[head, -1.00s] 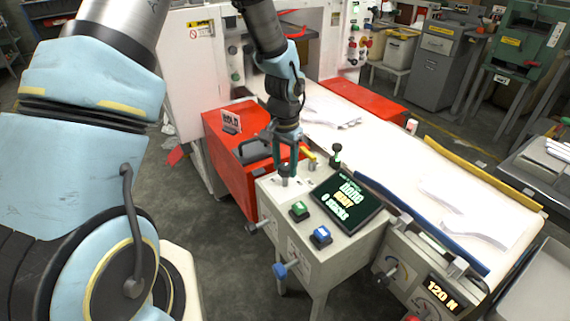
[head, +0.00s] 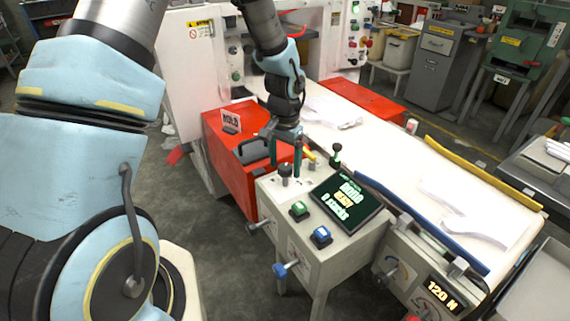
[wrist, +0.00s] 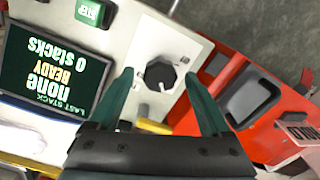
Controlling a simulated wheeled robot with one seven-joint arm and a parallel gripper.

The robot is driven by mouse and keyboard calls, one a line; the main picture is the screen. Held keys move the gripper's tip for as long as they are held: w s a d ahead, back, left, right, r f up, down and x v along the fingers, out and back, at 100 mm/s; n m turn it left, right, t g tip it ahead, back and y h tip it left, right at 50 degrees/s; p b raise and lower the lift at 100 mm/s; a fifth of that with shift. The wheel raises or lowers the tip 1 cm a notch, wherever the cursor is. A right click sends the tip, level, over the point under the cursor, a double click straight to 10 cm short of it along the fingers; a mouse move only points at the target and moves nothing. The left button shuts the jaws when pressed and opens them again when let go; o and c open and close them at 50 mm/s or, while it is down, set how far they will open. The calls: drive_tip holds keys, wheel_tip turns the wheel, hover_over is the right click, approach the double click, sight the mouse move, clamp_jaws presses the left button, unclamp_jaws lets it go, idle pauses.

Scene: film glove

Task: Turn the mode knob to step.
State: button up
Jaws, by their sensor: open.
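The mode knob (wrist: 160,74) is a dark round knob on the pale top of the control box, with a light pointer mark beside it in the wrist view. In the head view the knob (head: 285,170) stands just below my gripper (head: 286,168). My gripper (wrist: 165,95) is open, with one green finger on each side of the knob in the wrist view. The fingers appear apart from the knob. Any position labels around the knob are too small to read.
A tilted screen (head: 345,206) stands right of the knob, with a green button (head: 299,210) and a blue button (head: 320,236) in front. A red cabinet (head: 230,160) is on the left. A small dark-topped lever (head: 336,155) stands behind the screen.

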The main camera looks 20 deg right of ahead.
sight(285, 166)
wheel_tip(285, 166, up, 10)
drive_tip(key=b, duration=0.1)
drive_tip(key=shift+r+b, duration=0.25)
drive_tip(key=shift+b, duration=0.05)
idle(0.3)
drive_tip(key=s+a+r+n, duration=0.1)
drive_tip(key=a+n, duration=0.4)
drive_tip(key=a, duration=0.9)
drive_tip(key=s+a+r+n+t, duration=0.1)
drive_tip(key=a+n, duration=0.4)
drive_tip(key=a, duration=1)
drive_tip(key=shift+s+t, duration=0.3)
drive_tip(key=shift+s, duration=0.6)
drive_tip(key=shift+a+r, duration=0.1)
